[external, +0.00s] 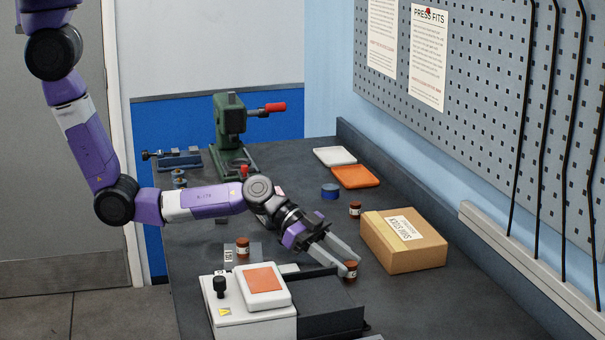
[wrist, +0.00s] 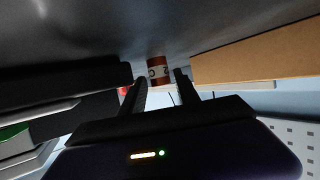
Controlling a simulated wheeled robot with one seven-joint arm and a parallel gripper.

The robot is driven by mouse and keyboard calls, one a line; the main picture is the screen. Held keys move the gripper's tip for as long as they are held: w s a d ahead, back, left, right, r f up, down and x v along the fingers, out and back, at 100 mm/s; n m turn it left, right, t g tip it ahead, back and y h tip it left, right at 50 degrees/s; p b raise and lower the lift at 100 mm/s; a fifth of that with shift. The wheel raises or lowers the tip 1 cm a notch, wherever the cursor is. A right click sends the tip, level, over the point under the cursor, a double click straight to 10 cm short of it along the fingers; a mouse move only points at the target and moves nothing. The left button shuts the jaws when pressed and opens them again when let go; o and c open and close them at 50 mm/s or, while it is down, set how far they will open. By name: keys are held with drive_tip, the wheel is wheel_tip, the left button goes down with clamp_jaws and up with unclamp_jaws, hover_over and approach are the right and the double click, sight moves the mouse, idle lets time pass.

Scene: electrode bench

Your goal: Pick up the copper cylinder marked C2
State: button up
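A copper cylinder with a white label (external: 351,273) stands on the dark bench left of the cardboard box, at my fingertips. In the wrist view the same cylinder (wrist: 158,68) shows a label with a C and what looks like a 2, upside down. My gripper (external: 347,259) reaches down to it at a slant. In the wrist view my gripper (wrist: 160,82) is open, with a finger on each side of the cylinder and a small gap to both. The cylinder sits at or just beyond the fingertips; its depth between them is hard to tell.
A cardboard box (external: 404,241) stands close on the right. Similar copper cylinders stand behind the box (external: 355,209) and at the left (external: 243,247). A white device with an orange pad (external: 250,310) is at front left. A green press (external: 231,130) and trays (external: 355,176) are farther back.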

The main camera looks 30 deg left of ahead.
drive_tip(key=shift+d+f, duration=0.1)
drive_tip(key=shift+d, duration=0.1)
drive_tip(key=shift+c, duration=0.5)
clamp_jaws()
